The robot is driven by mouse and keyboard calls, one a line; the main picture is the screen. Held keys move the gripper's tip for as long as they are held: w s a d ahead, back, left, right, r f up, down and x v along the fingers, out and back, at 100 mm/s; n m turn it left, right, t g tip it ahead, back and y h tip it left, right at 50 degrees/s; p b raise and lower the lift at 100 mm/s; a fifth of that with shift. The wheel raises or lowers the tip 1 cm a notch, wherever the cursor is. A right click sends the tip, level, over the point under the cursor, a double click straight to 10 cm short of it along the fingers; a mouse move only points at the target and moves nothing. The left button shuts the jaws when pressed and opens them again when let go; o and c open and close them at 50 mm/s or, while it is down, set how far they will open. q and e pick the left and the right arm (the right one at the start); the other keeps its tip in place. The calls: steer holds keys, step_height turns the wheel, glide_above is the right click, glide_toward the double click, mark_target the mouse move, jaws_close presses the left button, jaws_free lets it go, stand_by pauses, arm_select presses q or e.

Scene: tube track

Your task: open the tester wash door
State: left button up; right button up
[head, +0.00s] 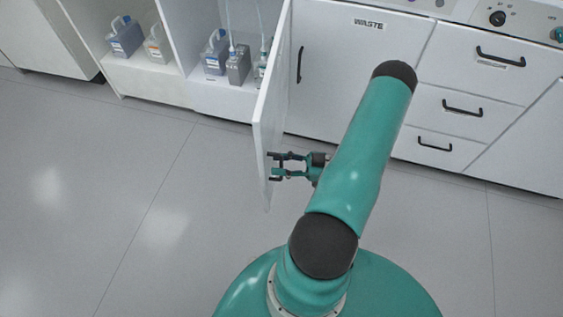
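The white door (272,112) of the open compartment left of the WASTE cabinet stands swung far out into the room, seen nearly edge-on. I take it to be the wash door; no label on it shows. My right gripper (273,166) is at the door's right-hand face, near its lower outer part. Its two dark fingers point left and are apart, with a gap between them. Whether they touch the door, or a handle there, is too small to tell. My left gripper is not in view.
Several containers stand in the open compartments, including a grey one with a tube (238,68) and a blue-labelled jug (125,38). The closed WASTE door (345,75) and drawers (462,108) are to the right. The grey floor (110,180) at left is clear.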

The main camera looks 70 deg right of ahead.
steer(key=v, duration=1.2)
